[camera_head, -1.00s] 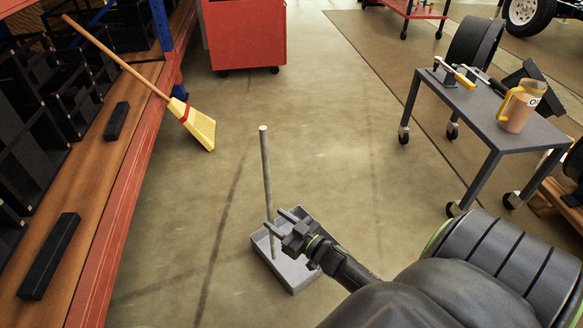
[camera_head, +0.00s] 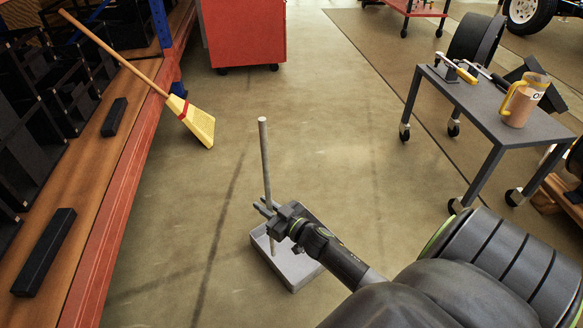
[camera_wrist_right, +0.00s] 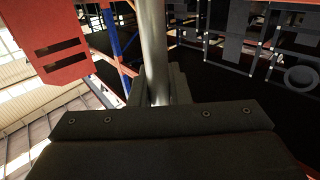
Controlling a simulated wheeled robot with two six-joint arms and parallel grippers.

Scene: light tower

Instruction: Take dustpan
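The dustpan (camera_head: 295,268) is a grey tray on the floor with a tall, upright grey handle (camera_head: 264,150). My right gripper (camera_head: 264,207) is at the lower part of the handle, above the tray. Its fingers are close together with the handle between them, and it looks shut on the handle. In the right wrist view the handle (camera_wrist_right: 154,45) runs up between the two dark fingers (camera_wrist_right: 160,88). The left gripper does not show in either view.
A yellow broom (camera_head: 190,120) leans on the orange-edged shelf (camera_head: 125,185) at the left. A red cabinet (camera_head: 243,35) stands at the back. A wheeled grey table (camera_head: 490,115) with a jug (camera_head: 523,100) stands at the right. The middle floor is clear.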

